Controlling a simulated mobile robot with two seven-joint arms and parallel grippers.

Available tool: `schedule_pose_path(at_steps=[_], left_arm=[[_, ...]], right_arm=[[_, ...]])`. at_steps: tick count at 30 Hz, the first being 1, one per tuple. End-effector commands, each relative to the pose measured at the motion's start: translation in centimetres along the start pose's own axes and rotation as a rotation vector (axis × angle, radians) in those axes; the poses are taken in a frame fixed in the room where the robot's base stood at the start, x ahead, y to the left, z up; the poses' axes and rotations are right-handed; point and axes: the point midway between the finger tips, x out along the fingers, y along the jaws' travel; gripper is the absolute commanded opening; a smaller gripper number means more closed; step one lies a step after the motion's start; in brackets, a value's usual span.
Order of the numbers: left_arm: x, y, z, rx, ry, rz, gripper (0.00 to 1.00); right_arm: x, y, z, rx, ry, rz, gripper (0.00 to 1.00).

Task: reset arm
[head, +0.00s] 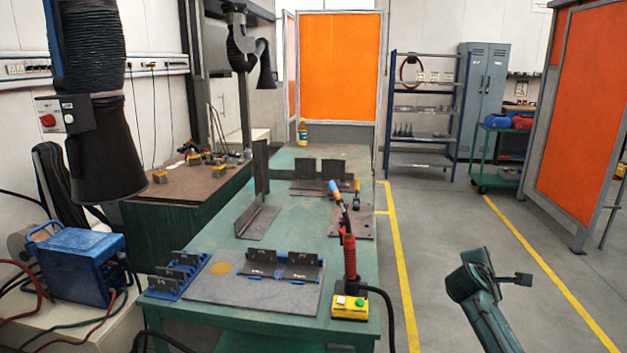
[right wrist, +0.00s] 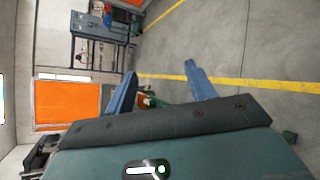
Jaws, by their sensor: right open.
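My right arm (head: 482,300) rises from the lower right of the head view, over the grey floor to the right of the green table. Its fingers cannot be made out clearly there. In the right wrist view my right gripper (right wrist: 160,88) shows two blue fingers spread apart with nothing between them. The gripper is apart from the table and touches nothing that I can see. My left gripper is not in view.
The green table (head: 215,240) holds steel plates, a fixture plate (head: 215,288), a red-handled torch (head: 349,258) and a yellow switch box (head: 350,306). Orange screens (head: 341,65), a blue shelf (head: 423,110) and a green cart (head: 498,150) stand farther back. The floor around my right arm is clear.

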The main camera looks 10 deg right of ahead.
Motion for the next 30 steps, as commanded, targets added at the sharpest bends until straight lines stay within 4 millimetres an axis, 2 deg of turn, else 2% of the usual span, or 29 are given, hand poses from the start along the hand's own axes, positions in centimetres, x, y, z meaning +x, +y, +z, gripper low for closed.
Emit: schedule_pose_path(at_steps=[3, 6, 10, 15, 17, 18, 23, 26, 29, 30], left_arm=[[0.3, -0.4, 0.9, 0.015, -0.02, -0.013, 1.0], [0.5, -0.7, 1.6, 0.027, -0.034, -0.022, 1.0], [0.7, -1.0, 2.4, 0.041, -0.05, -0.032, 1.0], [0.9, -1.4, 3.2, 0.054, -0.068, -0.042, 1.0], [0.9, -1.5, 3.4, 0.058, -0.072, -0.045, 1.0], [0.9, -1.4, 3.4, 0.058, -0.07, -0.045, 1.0], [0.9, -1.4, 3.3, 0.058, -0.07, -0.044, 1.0], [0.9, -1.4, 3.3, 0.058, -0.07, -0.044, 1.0], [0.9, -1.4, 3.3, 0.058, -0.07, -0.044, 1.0], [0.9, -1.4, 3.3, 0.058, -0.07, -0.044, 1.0]], right_arm=[[-0.6, 2.5, -3.6, 0.381, 0.217, 0.096, 0.55], [-1.7, 4.8, -6.1, 0.709, 0.408, 0.13, 0.55], [-3.4, 7.4, -7.9, 1.07, 0.623, 0.125, 0.55], [-5.7, 10.3, -8.9, 1.47, 0.872, 0.068, 0.55], [-6.5, 10.4, -9.3, 1.579, 0.944, 0.032, 0.55], [-6.9, 8.2, -10.6, 1.549, 0.937, 0.003, 0.55], [-9.2, 1.9, -14.0, 1.502, 0.949, -0.089, 0.55], [-11.3, -2.8, -16.1, 1.475, 0.956, -0.16, 0.55], [-14.2, -8.3, -17.9, 1.448, 0.965, -0.249, 0.55], [-15.7, -10.8, -18.5, 1.439, 0.968, -0.29, 0.55]])
